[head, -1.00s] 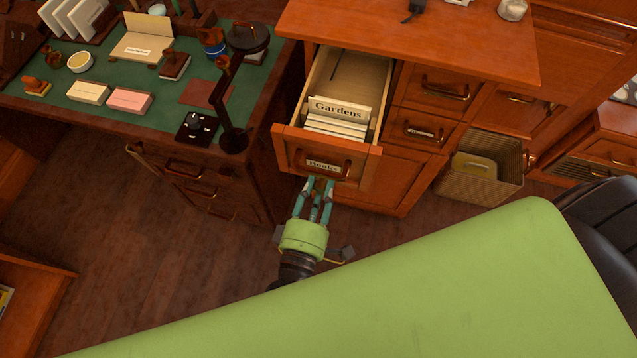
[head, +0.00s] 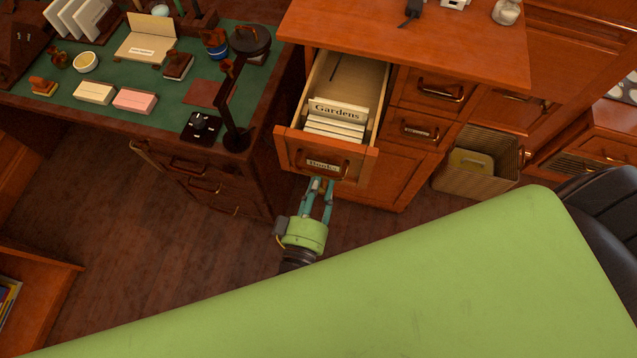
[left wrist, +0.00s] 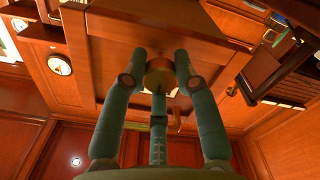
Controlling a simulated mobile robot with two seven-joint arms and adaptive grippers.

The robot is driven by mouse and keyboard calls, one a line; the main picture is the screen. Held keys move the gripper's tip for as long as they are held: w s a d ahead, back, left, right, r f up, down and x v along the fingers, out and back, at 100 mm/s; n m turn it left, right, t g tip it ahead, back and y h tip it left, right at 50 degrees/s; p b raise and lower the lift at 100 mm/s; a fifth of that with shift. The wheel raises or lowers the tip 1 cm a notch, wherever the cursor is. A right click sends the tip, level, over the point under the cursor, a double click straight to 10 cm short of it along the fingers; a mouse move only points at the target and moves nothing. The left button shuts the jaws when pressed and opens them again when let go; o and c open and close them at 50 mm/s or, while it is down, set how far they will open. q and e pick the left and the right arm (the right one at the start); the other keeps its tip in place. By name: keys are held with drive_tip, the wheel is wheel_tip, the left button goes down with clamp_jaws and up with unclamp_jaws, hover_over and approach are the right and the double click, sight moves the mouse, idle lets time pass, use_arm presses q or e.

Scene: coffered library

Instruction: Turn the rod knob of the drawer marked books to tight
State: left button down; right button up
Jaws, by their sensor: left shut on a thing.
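The drawer marked books (head: 352,166) is pulled out of the wooden cabinet, with its label and handle on the front. Inside it stand white cards (head: 336,127), one headed "Gardens". My left gripper (head: 319,184) is below the drawer front, its teal fingers pointing up at it. In the left wrist view the fingers are closed around the round, brass-coloured rod knob (left wrist: 160,72) under the drawer front. The knob is mostly hidden by the fingers in the head view, and I cannot read any tight mark. My right gripper is not in view.
A desk with a green top (head: 60,110) stands to the left, with a dark lamp (head: 236,138) near the drawer. A wicker basket (head: 455,178) is on the floor to the right. My own large green body part covers the foreground.

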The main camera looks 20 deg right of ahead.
use_arm(q)
drive_tip(key=shift+s+f+m, duration=0.1)
drive_tip(key=shift+m, duration=0.3)
drive_tip(key=c, duration=0.9)
unclamp_jaws()
drive_tip(key=shift+d, duration=0.1)
drive_tip(key=shift+c, duration=0.2)
drive_tip(key=v, duration=1.2)
drive_tip(key=s+a+f+m+g+y, duration=0.1)
drive_tip(key=a+f+g+y, duration=0.1)
drive_tip(key=a+f, duration=0.5)
drive_tip(key=a+f+m+g+y, duration=0.1)
drive_tip(key=a+f+g+y, duration=0.15)
drive_tip(key=f, duration=0.75)
drive_tip(key=s+a+f+m+g+y, duration=0.1)
drive_tip(key=a+f+g, duration=0.25)
drive_tip(key=f, duration=0.55)
drive_tip(key=s+a+f+g+y, duration=0.4)
drive_tip(key=s+a+f+g, duration=0.2)
drive_tip(key=s+a+f, duration=0.4)
drive_tip(key=s+a, duration=0.2)
drive_tip(key=s, duration=0.1)
drive_tip(key=shift+s+a+f, duration=0.25)
drive_tip(key=shift+a+f, duration=0.05)
drive_tip(key=shift+a, duration=0.1)
